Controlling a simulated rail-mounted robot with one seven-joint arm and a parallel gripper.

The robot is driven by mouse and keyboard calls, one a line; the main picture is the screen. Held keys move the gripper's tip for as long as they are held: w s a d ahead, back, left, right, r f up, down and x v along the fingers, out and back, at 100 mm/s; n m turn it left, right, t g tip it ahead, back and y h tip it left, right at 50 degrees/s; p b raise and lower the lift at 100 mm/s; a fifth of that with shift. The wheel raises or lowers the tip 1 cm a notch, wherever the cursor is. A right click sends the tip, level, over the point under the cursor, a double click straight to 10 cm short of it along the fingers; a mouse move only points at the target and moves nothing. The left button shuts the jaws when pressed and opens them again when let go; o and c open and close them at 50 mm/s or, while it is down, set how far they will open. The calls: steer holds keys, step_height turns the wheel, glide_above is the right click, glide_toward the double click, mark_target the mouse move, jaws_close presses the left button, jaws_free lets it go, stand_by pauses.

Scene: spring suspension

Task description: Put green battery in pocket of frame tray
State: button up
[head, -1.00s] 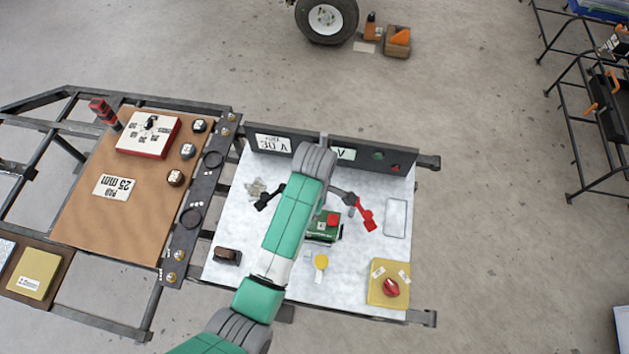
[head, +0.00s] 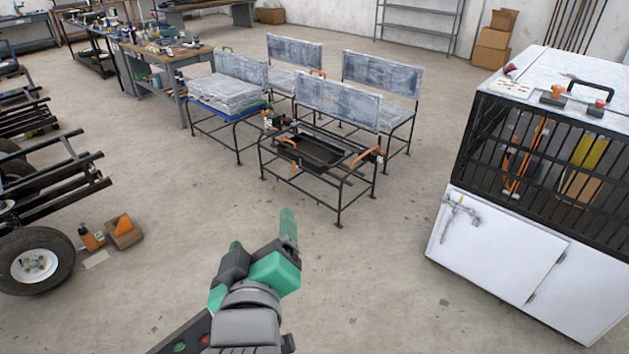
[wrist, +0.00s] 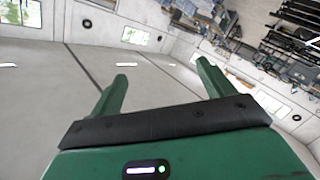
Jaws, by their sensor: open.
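The frame tray (head: 322,150) is a black tray set in a dark metal frame stand with orange clamps, in the middle of the head view. Its inside looks empty at this distance. The green battery is not clearly visible in either view now. My gripper (head: 262,238) is raised in the lower middle of the head view, well apart from the tray. In the wrist view, its two green fingers (wrist: 162,75) are spread with nothing between them.
Grey-blue bench seats (head: 338,103) stand behind and beside the tray. A white cabinet with a black grille (head: 500,240) is at the right. A wheel (head: 35,262) and small boxes (head: 124,231) are at the left. The floor before the tray is clear.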

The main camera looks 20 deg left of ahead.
steer(key=s+d+r+m+t+h, duration=0.2)
steer(key=s+d+r+m+t, duration=0.2)
steer(key=d+r, duration=0.4)
steer(key=s+d+r+m+t+h, duration=0.3)
steer(key=s+d+r+m+t, duration=0.2)
steer(key=d+r, duration=0.4)
step_height(320, 180, up, 5)
steer(key=shift+s+d+r+m, duration=0.1)
steer(key=shift+s+d+m, duration=0.05)
steer(key=shift+s+m, duration=0.9)
steer(key=shift+s, duration=0.1)
